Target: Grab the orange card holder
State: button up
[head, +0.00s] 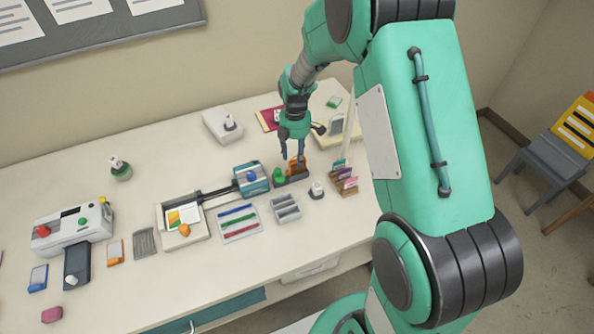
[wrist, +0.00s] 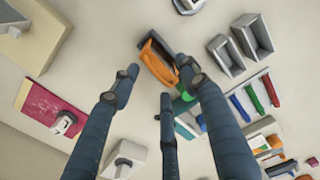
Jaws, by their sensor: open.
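The orange card holder (head: 298,167) appears to be the upright orange piece at the end of a dark grey tray (head: 291,182), right beside a green knobbed object (head: 279,175). In the wrist view, the orange piece (wrist: 158,62) lies just beyond my fingertips, slightly tilted in the picture. My gripper (head: 293,154) points down above it, fingers spread and nothing between them. In the wrist view my gripper (wrist: 160,80) has fingers on both sides of the view below the orange piece. The fingers hide part of the tray; contact cannot be told.
A teal-and-grey device (head: 250,179) stands left of the tray, a grey compartment tray (head: 286,209) in front, a rack of coloured cards (head: 344,181) to the right. Another orange flat item (head: 115,252) lies far left by the white laminator (head: 72,229). The table's back left is mostly clear.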

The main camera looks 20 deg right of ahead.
aim_at(295, 164)
dwell(0.3)
jog(key=shift+f+b, duration=0.6)
jog(key=shift+f, duration=2)
grip_shut()
